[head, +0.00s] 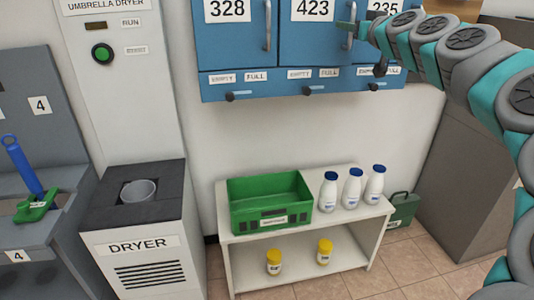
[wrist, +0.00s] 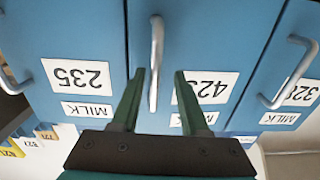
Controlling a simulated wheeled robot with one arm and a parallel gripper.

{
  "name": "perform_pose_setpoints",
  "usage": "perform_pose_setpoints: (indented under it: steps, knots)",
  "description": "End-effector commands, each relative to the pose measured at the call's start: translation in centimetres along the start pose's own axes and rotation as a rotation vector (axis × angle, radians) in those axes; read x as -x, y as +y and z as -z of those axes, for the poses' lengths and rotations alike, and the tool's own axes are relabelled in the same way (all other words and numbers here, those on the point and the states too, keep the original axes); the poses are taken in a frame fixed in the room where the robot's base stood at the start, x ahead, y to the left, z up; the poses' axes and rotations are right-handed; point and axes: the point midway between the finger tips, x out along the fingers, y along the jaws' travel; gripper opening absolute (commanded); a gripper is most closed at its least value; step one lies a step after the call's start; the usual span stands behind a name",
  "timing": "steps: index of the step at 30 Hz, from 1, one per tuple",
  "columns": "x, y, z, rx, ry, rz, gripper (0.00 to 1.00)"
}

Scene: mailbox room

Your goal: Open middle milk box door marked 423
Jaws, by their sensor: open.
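The blue milk box door marked 423 (head: 312,40) is the middle of three doors and looks shut. It also shows upside down in the wrist view (wrist: 215,60). Its silver vertical bar handle (wrist: 156,55) is near the door's edge beside door 235. My gripper (wrist: 160,72) is open, with its two dark green fingers pointing at the door. The handle lies between the fingers in the wrist view, nearer the left finger. I cannot tell whether the fingertips reach around it in depth. In the head view my gripper (head: 349,28) is at the door's right edge and partly hides the handle.
Doors 328 (head: 230,40) and 235 (wrist: 75,40) flank it, with handle 328 (head: 267,25). Below are EMPTY/FULL panels with black knobs (head: 307,90). A white shelf (head: 300,232) holds a green crate (head: 270,200) and white bottles (head: 352,188). A dryer (head: 145,255) stands left.

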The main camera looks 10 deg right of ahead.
Motion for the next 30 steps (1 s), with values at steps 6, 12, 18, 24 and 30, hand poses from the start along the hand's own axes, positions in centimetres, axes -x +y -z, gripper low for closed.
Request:
perform_pose_setpoints:
  steps: [6,12,18,24,30]
  knots:
    - [-1.6,0.7,0.0,-0.004,-0.003,0.082,0.45]
    - [-2.4,1.1,0.1,-0.002,-0.001,0.138,0.45]
    - [-2.4,1.6,0.0,0.004,0.007,0.173,0.45]
    - [-0.4,1.8,-0.3,0.002,0.004,0.175,0.45]
    - [2.4,2.4,-0.1,0.002,0.008,0.173,0.45]
